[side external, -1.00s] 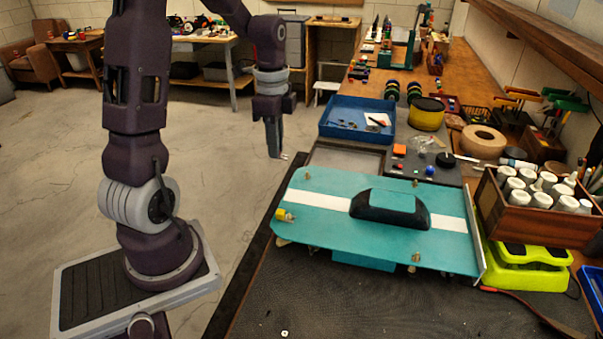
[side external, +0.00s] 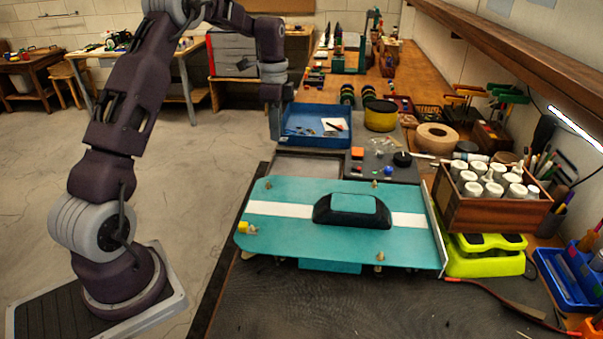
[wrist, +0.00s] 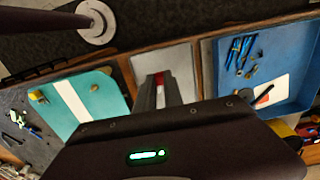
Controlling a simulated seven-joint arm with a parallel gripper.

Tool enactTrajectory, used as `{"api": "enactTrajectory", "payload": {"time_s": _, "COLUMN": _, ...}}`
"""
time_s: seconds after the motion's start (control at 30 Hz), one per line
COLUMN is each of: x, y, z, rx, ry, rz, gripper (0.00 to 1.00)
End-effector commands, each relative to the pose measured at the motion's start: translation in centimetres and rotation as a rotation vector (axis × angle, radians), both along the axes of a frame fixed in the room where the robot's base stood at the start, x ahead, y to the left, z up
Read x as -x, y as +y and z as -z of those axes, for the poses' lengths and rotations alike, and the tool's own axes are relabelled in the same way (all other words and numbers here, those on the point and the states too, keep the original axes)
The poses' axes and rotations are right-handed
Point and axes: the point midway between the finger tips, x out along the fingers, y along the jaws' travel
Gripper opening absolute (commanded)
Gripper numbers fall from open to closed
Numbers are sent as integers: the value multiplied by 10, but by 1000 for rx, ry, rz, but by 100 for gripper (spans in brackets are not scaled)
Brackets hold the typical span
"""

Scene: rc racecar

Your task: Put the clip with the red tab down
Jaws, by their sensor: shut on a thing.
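My gripper (side external: 275,133) hangs fingers-down at the left edge of the blue tray in the side view. In the wrist view its fingers (wrist: 160,88) are shut, with a small red piece, the clip's red tab (wrist: 159,77), at their tips. The rest of the clip is hidden by the fingers, and the clip is too small to make out in the side view. In the wrist view the fingers are in front of the shallow grey tray (wrist: 165,57), which also shows in the side view (side external: 308,164). The height above it is unclear.
The blue tray (side external: 287,128) holds small clips and a white card. The teal car body (side external: 410,238) with a white stripe lies in front, brass-coloured posts and a yellow-tabbed clip (side external: 247,228) on it. A dark mat (side external: 405,170) with small parts lies right of the grey tray.

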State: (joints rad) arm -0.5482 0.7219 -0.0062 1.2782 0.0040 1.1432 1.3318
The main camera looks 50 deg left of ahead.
Motion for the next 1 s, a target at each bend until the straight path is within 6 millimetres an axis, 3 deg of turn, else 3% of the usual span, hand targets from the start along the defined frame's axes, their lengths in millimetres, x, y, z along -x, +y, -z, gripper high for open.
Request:
{"api": "enactTrajectory", "payload": {"time_s": 0.2, "x": -3, "y": 0, "z": 47, "rx": 1, "ry": 4, "rz": 0, "gripper": 0}}
{"api": "enactTrajectory", "payload": {"time_s": 0.5, "x": -3, "y": 0, "z": 97, "rx": -1, "ry": 1, "rz": 1, "gripper": 0}}
{"api": "enactTrajectory", "payload": {"time_s": 0.87, "x": -3, "y": 1, "z": 102, "rx": -1, "ry": -1, "rz": 1, "gripper": 0}}
{"api": "enactTrajectory", "payload": {"time_s": 0.9, "x": -3, "y": 1, "z": 103, "rx": -1, "ry": -1, "rz": 1, "gripper": 16}}
{"api": "enactTrajectory", "payload": {"time_s": 1.0, "x": -3, "y": 1, "z": 102, "rx": -1, "ry": -1, "rz": 1, "gripper": 34}}
